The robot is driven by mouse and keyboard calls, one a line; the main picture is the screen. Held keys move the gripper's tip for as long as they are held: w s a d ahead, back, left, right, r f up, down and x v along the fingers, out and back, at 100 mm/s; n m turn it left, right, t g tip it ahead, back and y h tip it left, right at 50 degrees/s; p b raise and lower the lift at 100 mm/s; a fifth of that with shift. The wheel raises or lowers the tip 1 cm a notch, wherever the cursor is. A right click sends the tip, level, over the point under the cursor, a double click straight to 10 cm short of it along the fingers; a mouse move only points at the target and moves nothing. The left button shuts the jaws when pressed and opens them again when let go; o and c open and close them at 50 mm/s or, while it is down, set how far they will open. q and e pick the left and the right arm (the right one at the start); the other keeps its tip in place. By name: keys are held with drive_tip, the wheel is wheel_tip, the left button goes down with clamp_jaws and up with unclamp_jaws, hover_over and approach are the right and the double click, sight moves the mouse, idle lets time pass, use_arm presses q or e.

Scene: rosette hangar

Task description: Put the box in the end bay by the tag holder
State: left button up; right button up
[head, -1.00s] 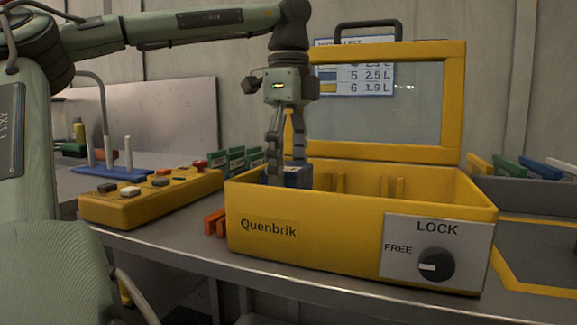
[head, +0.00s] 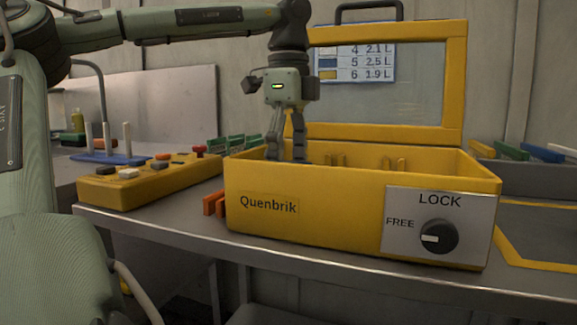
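The yellow Quenbrik case (head: 330,222) stands on the bench with its lid open; upright yellow dividers (head: 395,163) show inside. My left gripper (head: 287,157) reaches down into its left end, its fingertips partly hidden by the front wall. The fingers are about a blue box (head: 294,160), of which only a dark sliver of the top shows above the rim. Whether the box rests on the case floor is hidden. Orange tag-like pieces (head: 213,204) stand outside the case's left end; I cannot tell whether these are the tag holder. My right gripper is not in view.
The case front has a LOCK knob (head: 438,237) pointing to FREE. A yellow button box (head: 145,181) is left of it, with a blue base with white pegs (head: 105,158) behind. Green cards (head: 235,143) stand behind the case. A grey bin (head: 530,172) is at the right.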

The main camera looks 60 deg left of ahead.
use_arm(q)
drive_tip(key=o, duration=1.3)
wheel_tip(320, 180, up, 12)
drive_tip(key=shift+d, duration=0.1)
idle(0.4)
